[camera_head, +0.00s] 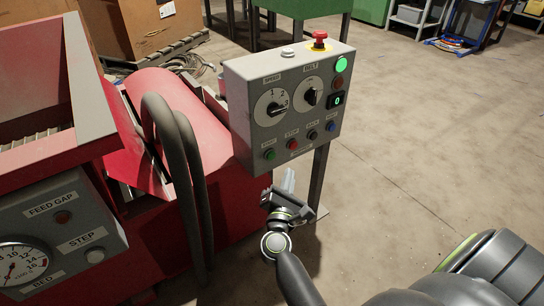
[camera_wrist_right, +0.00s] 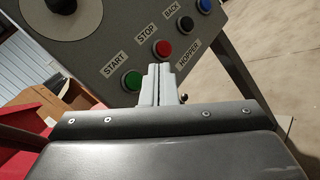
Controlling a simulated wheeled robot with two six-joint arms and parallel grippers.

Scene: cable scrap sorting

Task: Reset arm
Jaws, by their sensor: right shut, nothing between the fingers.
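My right gripper (camera_head: 288,182) is in front of and below the grey control panel (camera_head: 243,102), with its arm coming in from the lower right. Its fingers are shut together and empty; in the right wrist view they (camera_wrist_right: 157,84) point up at the panel beside the green START button (camera_wrist_right: 132,80) and below the red STOP button (camera_wrist_right: 162,48). I cannot tell whether the fingertips touch the panel. In the head view the green button (camera_head: 270,155) and the red button (camera_head: 292,144) show uncovered above the gripper. My left gripper is not in view.
A red machine (camera_head: 227,220) with two thick dark hoses (camera_head: 190,170) stands left of the panel. The panel carries two dials, a lit green lamp (camera_head: 341,64) and a red emergency knob (camera_head: 319,38). A metal post (camera_head: 319,176) supports it. The floor (camera_head: 430,130) at right is clear.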

